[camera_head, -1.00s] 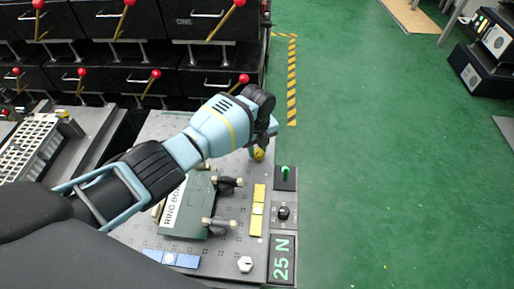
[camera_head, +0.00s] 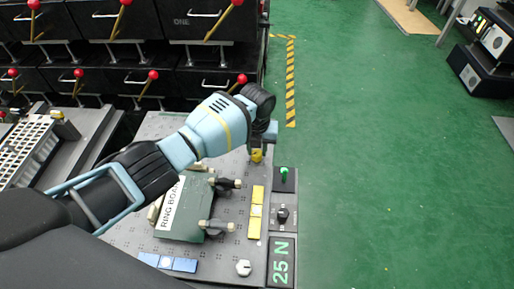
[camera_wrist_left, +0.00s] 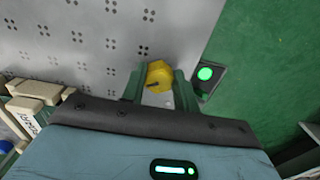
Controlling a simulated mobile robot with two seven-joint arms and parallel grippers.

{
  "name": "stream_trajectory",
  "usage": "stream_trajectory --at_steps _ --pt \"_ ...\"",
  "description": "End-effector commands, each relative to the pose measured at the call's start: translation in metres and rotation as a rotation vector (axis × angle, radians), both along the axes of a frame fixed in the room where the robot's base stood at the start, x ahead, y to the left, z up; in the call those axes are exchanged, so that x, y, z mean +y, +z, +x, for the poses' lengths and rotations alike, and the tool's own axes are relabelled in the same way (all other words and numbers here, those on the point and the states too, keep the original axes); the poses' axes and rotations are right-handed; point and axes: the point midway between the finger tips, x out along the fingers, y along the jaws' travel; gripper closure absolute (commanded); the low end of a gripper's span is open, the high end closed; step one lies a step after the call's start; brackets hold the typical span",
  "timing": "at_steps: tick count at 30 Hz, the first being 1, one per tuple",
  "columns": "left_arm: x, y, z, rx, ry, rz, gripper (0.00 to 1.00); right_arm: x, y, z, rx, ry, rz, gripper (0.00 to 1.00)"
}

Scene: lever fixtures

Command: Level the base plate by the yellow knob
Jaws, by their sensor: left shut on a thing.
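The yellow knob (camera_head: 257,155) stands at the far right corner of the grey perforated base plate (camera_head: 160,125). My left gripper (camera_head: 258,146) is above it and shut on it. In the left wrist view the yellow knob (camera_wrist_left: 159,76) sits between the two green fingers (camera_wrist_left: 159,88), with a dark mark on its face. A yellow level (camera_head: 256,212) and a blue level (camera_head: 168,262) lie on the plate, each with a pale round middle. Their bubbles are too small to read. My right gripper is not in view.
A green "RING BOARD" block (camera_head: 185,215) with dark clamps stands on the plate. A white knob (camera_head: 243,268) is at the near right corner. A green-lit switch (camera_head: 284,174), black dial (camera_head: 283,214) and "25 N" display (camera_head: 282,260) line the right edge. Red-knobbed levers stand behind.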

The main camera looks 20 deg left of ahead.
Motion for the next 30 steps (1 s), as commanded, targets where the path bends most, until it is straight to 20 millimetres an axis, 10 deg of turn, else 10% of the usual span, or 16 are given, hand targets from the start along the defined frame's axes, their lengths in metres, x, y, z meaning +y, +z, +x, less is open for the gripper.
stream_trajectory --at_steps 11,12,17,30 --pt "-0.001 0.000 0.000 0.002 -0.006 -0.002 0.93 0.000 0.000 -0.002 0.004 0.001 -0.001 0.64" --pt "-0.001 0.000 0.000 0.002 -0.006 -0.002 0.69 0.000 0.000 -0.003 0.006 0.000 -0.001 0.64" --pt "-0.001 0.000 0.000 0.001 -0.005 0.000 0.48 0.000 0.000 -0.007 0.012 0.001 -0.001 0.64" --pt "0.000 0.016 0.001 -0.003 -0.004 -0.001 0.48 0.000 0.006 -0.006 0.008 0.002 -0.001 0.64"
